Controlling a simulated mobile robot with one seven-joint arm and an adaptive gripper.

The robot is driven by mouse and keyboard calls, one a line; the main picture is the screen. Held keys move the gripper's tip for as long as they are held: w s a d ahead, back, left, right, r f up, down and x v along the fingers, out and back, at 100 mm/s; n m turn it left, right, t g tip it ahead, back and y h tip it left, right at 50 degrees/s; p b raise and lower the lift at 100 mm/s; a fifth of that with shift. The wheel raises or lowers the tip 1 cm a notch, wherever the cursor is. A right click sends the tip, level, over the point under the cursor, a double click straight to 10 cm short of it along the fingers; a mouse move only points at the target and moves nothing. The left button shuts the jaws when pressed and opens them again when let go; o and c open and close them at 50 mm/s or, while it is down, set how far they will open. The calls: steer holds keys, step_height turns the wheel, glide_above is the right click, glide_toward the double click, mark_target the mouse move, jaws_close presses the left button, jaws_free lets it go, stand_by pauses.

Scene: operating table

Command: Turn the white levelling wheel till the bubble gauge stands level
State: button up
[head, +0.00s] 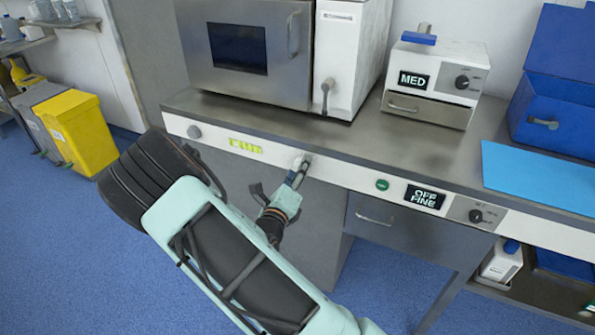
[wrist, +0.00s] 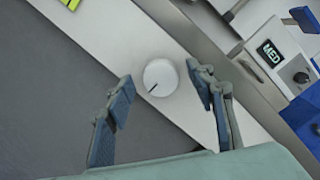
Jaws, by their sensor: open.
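The white levelling wheel (wrist: 160,76) is a round white knob with a dark pointer line toward its lower left in the wrist view. In the head view the wheel (head: 301,157) sits on the white front rail, partly hidden by my fingers. My gripper (wrist: 160,92) is open, with one finger at each side of the wheel and gaps showing between fingers and rim. In the head view my gripper (head: 296,176) reaches up to the rail. The bubble gauge (head: 245,146) is a yellow-green strip with dark marks left of the wheel; its reading is too small to tell.
The rail also carries a grey knob (head: 194,132), a green button (head: 382,185), an "OFF FINE" display (head: 425,196) and a dark knob (head: 476,216). A steel cabinet (head: 245,45) and a MED box (head: 433,80) stand on the steel table. A drawer (head: 378,220) is below.

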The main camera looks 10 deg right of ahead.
steer(key=shift+c, duration=0.6)
steer(key=c, duration=1)
steer(key=shift+c, duration=0.2)
steer(key=shift+m, duration=0.3)
steer(key=shift+f+m+h+b, duration=0.1)
steer(key=shift+m+h+b, duration=0.45)
steer(key=shift+m, duration=2)
steer(key=shift+m+h+b, duration=0.3)
steer(key=shift+m+b, duration=0.5)
steer(key=shift+m, duration=1.7)
steer(key=shift+f+m+h+b, duration=0.1)
steer(key=shift+m+h+b, duration=0.45)
steer(key=shift+m, duration=2)
